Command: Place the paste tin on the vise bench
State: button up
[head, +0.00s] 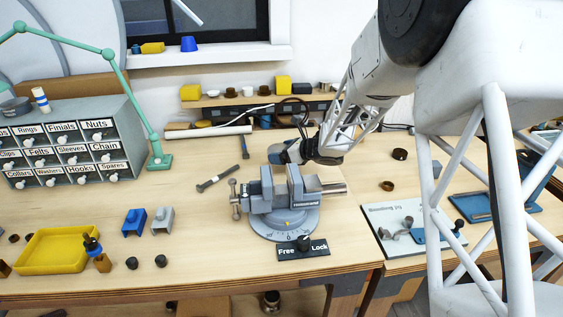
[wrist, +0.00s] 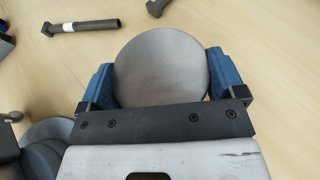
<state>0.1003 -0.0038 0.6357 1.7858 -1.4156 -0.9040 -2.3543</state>
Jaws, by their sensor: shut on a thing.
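The paste tin (wrist: 161,66) is a round, plain grey disc in the wrist view. My gripper (wrist: 160,82) is shut on it, with one blue finger against each side. In the head view my gripper (head: 288,152) is low over the bench (head: 340,232), just behind the grey vise (head: 283,196). Whether the tin touches the bench top cannot be told. The vise stands on a round base, and part of it shows at the lower left of the wrist view (wrist: 42,150).
A bolt-like tool (head: 214,179) lies left of the vise, with another tool (head: 244,147) behind it. A Free/Lock plate (head: 302,248) is in front. A yellow tray (head: 55,250), small blocks and a drawer cabinet (head: 75,140) are at left.

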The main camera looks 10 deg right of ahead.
jog(key=shift+f, duration=1.85)
jog(key=shift+f, duration=0.1)
jog(key=o, duration=0.7)
jog(key=shift+o, duration=0.2)
jog(key=shift+v, duration=6.05)
